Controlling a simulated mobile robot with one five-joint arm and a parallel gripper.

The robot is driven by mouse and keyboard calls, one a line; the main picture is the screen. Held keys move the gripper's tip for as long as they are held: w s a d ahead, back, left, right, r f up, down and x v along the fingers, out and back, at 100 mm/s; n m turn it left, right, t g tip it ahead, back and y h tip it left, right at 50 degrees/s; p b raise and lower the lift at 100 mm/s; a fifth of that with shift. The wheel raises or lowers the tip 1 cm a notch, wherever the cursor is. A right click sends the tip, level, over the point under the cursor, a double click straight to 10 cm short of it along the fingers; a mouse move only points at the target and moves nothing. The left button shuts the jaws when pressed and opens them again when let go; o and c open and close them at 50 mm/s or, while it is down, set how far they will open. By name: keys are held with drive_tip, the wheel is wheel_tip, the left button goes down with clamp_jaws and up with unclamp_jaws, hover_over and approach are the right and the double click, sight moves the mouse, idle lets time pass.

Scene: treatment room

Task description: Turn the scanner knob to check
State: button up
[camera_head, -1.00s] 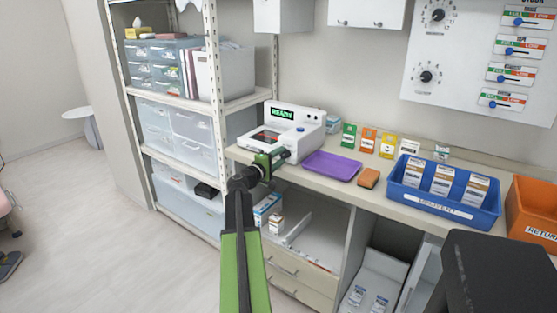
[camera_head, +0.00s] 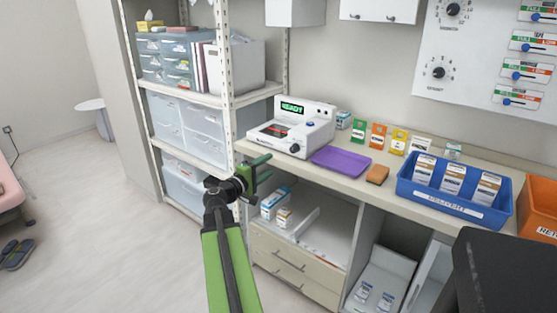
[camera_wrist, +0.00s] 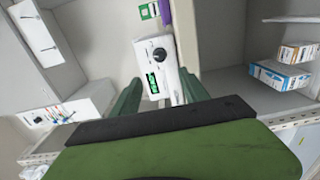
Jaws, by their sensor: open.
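The white scanner (camera_head: 322,138) stands on the counter with its lit green display (camera_head: 292,108) reading READY. A small bluish knob (camera_head: 310,124) sits on its panel, and a dark round button or dial is at its front. In the wrist view the scanner (camera_wrist: 142,48) appears sideways, with a dark knob (camera_wrist: 159,54) beside the display. My gripper (camera_head: 267,168) is open and empty, in front of the counter edge and below the scanner, apart from the knob. In the wrist view its two green fingers (camera_wrist: 160,92) flank the scanner's display end.
A blue bin (camera_head: 450,205) with several boxes stands further right, next to an orange bin (camera_head: 537,205). A shelf post (camera_head: 227,90) rises left of the scanner. Open floor lies left.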

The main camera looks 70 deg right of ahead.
drive_tip(key=v, duration=0.3)
drive_tip(key=shift+a, duration=0.2)
